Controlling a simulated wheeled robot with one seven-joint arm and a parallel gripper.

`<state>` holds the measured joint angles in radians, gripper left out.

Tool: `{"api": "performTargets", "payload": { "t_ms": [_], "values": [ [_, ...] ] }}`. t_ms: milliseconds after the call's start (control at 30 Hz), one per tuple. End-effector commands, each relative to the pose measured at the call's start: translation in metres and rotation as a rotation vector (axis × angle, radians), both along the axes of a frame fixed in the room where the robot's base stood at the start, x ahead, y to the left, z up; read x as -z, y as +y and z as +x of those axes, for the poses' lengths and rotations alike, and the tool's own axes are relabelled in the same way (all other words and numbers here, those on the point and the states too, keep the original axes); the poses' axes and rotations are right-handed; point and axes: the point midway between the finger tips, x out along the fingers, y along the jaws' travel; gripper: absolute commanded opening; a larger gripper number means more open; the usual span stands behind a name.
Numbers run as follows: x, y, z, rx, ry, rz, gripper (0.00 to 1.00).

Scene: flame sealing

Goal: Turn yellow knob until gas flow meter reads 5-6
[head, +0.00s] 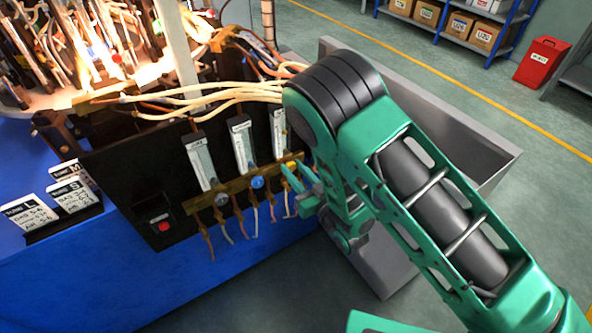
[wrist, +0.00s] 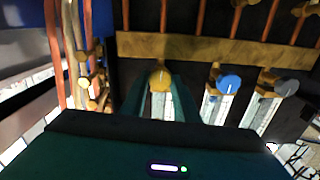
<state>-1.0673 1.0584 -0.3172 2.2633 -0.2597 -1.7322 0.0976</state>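The yellow knob (wrist: 160,78) sits at the foot of one flow meter, on the brass bar (wrist: 220,50). In the wrist view it lies between the two green fingertips of my gripper (wrist: 161,86). The fingers are apart, one on each side of the knob; I see no clear contact. In the head view my gripper (head: 301,187) is at the right end of the bar, partly hiding the yellow knob (head: 291,167). The flow meter (head: 279,132) above it is partly hidden by my arm, and its reading is too small to tell.
A blue knob (head: 257,182) and a grey knob (head: 221,199) sit beside it with their own flow meters. Thin hoses hang below the bar. A red button (head: 164,227) is on the black panel. Bright flames burn at upper left. A grey metal bin (head: 470,150) stands right.

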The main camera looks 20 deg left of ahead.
Motion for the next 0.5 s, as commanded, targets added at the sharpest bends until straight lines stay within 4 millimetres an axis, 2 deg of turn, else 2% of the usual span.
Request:
{"api": "performTargets", "payload": {
  "t_ms": [167, 500],
  "values": [
    [0.0002, -0.0020, 0.0017, 0.003, 0.017, 0.013, 0.06],
    [0.0009, -0.0033, 0.0026, 0.005, 0.188, 0.157, 0.06]
  ]
}}
